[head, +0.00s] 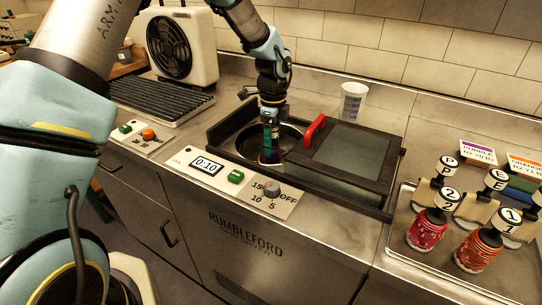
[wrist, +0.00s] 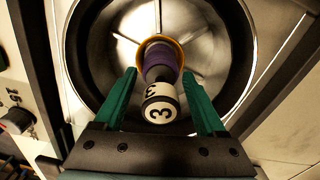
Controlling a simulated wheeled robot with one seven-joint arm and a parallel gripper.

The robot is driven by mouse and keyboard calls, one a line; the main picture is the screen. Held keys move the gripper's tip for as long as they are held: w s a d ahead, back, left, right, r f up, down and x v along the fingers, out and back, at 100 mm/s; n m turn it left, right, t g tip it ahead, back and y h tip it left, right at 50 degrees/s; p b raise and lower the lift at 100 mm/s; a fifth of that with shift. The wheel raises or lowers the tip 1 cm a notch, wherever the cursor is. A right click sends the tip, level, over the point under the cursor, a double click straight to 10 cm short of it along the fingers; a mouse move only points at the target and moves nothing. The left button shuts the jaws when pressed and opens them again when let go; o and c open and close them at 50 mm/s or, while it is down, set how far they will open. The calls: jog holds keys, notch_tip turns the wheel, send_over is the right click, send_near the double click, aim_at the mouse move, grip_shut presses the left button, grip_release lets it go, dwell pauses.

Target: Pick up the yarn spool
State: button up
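A yarn spool (wrist: 160,66) with purple yarn and a white-and-black cap marked 3 is inside a round metal drum (wrist: 95,70) in the wrist view. My gripper (wrist: 159,75) is open, with its green fingers on either side of the spool's cap and visible gaps to both. In the head view my gripper (head: 270,148) reaches down into the open drum of the countertop machine. The spool is mostly hidden there by the fingers and the rim.
A dark sliding lid (head: 350,155) with a red handle (head: 315,130) lies right of the opening. A tray (head: 400,200) at right holds several capped spools, including a red one (head: 426,232) and an orange one (head: 478,250). A white cup (head: 352,102) and a fan (head: 180,45) stand behind.

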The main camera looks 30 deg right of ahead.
grip_shut()
dwell(0.3)
dwell(0.4)
